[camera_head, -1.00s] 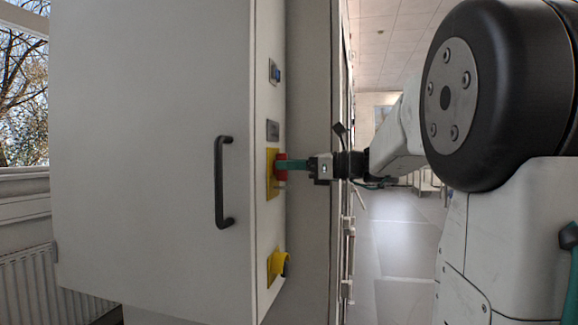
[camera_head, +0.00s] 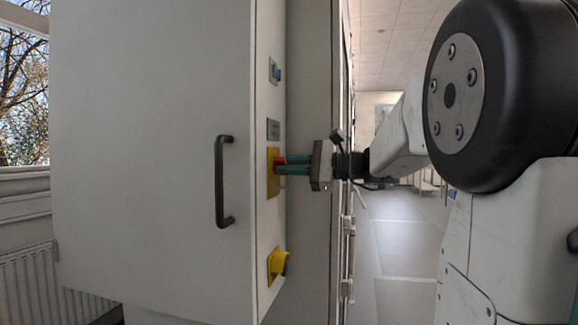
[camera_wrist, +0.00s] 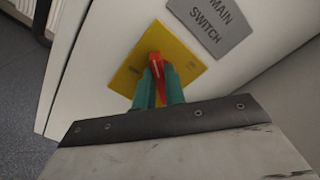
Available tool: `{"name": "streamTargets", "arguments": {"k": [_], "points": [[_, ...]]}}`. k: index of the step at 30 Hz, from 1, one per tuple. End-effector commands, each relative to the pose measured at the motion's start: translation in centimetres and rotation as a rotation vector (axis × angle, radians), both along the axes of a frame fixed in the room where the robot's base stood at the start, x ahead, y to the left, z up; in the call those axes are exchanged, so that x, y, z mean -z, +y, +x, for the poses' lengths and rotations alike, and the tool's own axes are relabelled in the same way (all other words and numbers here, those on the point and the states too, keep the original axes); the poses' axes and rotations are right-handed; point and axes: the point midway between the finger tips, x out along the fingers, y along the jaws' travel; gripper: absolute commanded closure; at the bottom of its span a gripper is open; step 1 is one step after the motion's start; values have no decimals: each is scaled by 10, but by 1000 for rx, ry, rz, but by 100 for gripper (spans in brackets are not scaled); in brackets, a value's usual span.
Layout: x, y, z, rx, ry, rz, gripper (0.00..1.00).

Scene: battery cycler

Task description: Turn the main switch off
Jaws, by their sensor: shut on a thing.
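The main switch is a red handle (camera_wrist: 155,62) on a yellow square plate (camera_wrist: 190,66), beneath a grey "MAIN SWITCH" label (camera_wrist: 210,22). In the head view, the yellow plate (camera_head: 272,186) is on the cabinet's narrow side face, and the red handle (camera_head: 281,159) is partly hidden by my fingers. My gripper (camera_wrist: 158,78) has its two teal fingers shut on either side of the red handle. In the head view, my gripper (camera_head: 285,165) reaches in from the right, with both fingers visible, one above the other.
The white cabinet door (camera_head: 150,130) has a black handle (camera_head: 220,182). A grey wall panel (camera_head: 308,80) stands close behind my gripper. Open floor (camera_head: 403,245) lies to the right.

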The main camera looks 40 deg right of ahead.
Motion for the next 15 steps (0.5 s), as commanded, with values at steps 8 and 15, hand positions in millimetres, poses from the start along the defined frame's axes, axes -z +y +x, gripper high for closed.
{"name": "streamTargets", "arguments": {"k": [8, 15], "points": [[3, 1, -1, -1, -155, -204, 100], [5, 1, -1, -1, -272, -354, 100]]}}
